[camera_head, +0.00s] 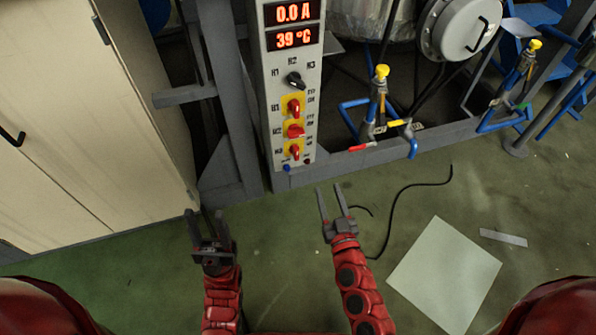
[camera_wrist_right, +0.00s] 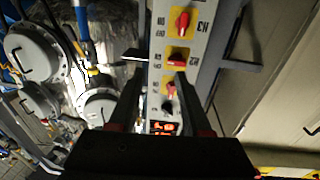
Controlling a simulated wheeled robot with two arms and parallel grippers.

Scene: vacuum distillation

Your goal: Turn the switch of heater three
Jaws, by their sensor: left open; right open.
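The control panel (camera_head: 275,95) stands upright with three red rotary switches on yellow plates. The heater three switch (camera_head: 294,151) is the lowest, its handle roughly upright. In the right wrist view the panel is upside down, and the H3 switch (camera_wrist_right: 182,20) is at the top, beside its label. The H2 switch (camera_head: 295,131) has its handle sideways; the H1 switch (camera_head: 294,107) is above it. My right gripper (camera_head: 330,188) is open and empty, below and right of the panel in the head view. My left gripper (camera_head: 205,214) is open and empty, lower left of the panel.
Above the switches are a black knob (camera_head: 294,80) and displays (camera_head: 292,27) reading 0.0 A and 39 °C. A beige cabinet (camera_head: 85,120) stands left, a grey frame (camera_head: 235,140) beside the panel. Blue pipes with yellow-topped valves (camera_head: 380,90) are right. A black cable (camera_head: 395,205) lies on the floor.

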